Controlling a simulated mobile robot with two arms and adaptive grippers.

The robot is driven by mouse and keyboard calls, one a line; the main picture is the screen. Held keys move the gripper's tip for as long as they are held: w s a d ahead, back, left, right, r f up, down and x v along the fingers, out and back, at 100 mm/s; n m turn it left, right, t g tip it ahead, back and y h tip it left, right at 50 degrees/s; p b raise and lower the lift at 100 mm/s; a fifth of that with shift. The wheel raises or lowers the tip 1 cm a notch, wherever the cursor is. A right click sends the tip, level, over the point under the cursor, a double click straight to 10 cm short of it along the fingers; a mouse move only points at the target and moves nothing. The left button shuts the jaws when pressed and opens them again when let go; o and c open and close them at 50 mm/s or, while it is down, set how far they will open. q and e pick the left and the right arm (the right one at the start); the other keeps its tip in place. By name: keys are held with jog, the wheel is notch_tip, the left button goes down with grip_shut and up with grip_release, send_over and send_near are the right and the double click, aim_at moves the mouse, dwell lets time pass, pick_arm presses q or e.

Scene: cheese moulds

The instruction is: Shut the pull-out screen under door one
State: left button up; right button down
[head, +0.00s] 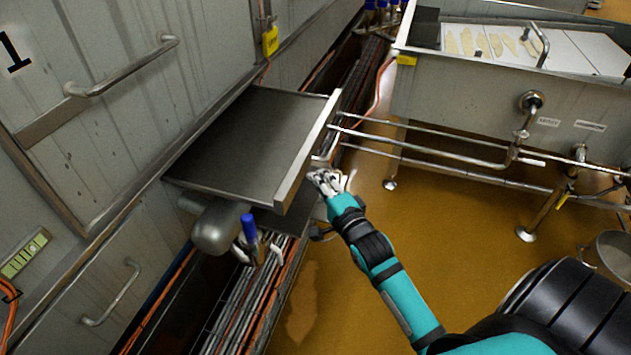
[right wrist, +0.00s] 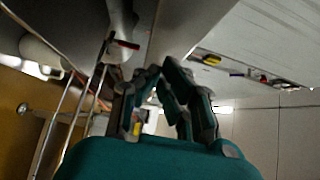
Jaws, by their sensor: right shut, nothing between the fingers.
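The pull-out screen (head: 255,135) is a flat grey metal tray that sticks out from the wall of the machine, below and to the right of door one (head: 100,75), which bears a black "1" and a bar handle. A raised light metal lip (head: 307,155) forms its outer edge. My right gripper (head: 325,182) is shut and empty just outside this lip, near its lower half; I cannot tell whether it touches. In the right wrist view the gripper's fingers (right wrist: 160,85) are together, near the grey underside of metalwork. My left gripper is not in view.
A steel vat (head: 470,95) on legs with pipes stands at the upper right. Pipes and cables (head: 235,310) run along the floor beside the machine. A blue-handled valve (head: 249,230) sits under the screen. The brown floor (head: 400,240) is mostly open.

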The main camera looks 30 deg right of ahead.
aim_at(280, 176)
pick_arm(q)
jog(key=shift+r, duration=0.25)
pick_arm(e)
jog(key=shift+w+a, duration=0.3)
jog(key=shift+w, duration=0.05)
jog(key=shift+w, duration=0.1)
